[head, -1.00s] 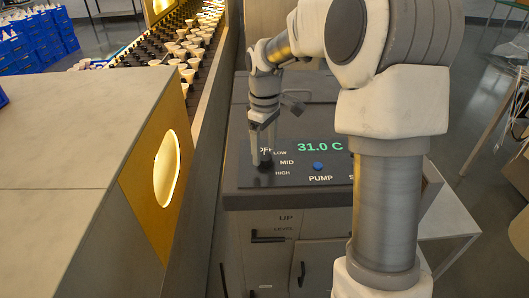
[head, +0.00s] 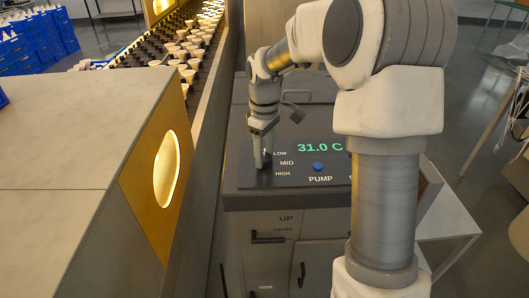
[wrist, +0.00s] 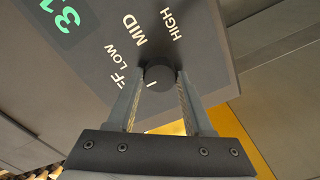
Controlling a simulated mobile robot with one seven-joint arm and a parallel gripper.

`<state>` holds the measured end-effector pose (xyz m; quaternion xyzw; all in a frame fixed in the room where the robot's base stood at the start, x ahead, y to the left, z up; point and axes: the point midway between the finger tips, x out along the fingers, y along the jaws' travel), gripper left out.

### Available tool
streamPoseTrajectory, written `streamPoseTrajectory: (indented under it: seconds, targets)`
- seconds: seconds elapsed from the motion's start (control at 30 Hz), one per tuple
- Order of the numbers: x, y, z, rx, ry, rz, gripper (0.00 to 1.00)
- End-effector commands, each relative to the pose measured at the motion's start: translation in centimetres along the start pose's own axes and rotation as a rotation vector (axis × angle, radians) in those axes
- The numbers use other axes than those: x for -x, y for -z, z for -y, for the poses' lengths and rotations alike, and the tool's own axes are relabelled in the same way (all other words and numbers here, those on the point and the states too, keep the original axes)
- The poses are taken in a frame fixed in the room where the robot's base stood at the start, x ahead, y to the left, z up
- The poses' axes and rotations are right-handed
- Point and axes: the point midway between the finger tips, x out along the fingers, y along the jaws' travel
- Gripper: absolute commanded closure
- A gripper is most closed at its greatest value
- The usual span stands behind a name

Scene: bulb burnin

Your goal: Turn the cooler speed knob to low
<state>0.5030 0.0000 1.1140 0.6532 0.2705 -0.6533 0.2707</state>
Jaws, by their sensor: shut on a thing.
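The cooler speed knob (wrist: 158,80) is a dark round knob on the cooler's top panel. In the wrist view it sits between the two fingers of my gripper (wrist: 156,88), which are shut on it. Its short white mark points to the lower left, towards the OFF side rather than to LOW. The LOW label (wrist: 124,58) shows left of the knob, and a finger partly covers OFF. In the head view my gripper (head: 262,160) points down at the panel, and its fingers mostly hide the knob.
The cooler panel (head: 300,178) has a green 31.0 C display (head: 320,147) and a blue PUMP button (head: 318,167) right of the knob. A conveyor with bulbs (head: 190,50) runs behind on the left. A yellow-sided housing (head: 150,180) stands close to the left.

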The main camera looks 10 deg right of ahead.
Motion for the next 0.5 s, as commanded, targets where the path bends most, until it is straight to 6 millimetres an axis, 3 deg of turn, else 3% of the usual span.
streamPoseTrajectory:
  seconds: [0.27,0.5]
  targets:
    - [0.05,0.03,0.02,-0.045,0.0,0.0,1.0]
    - [0.06,0.05,0.04,-0.191,0.0,0.0,1.0]
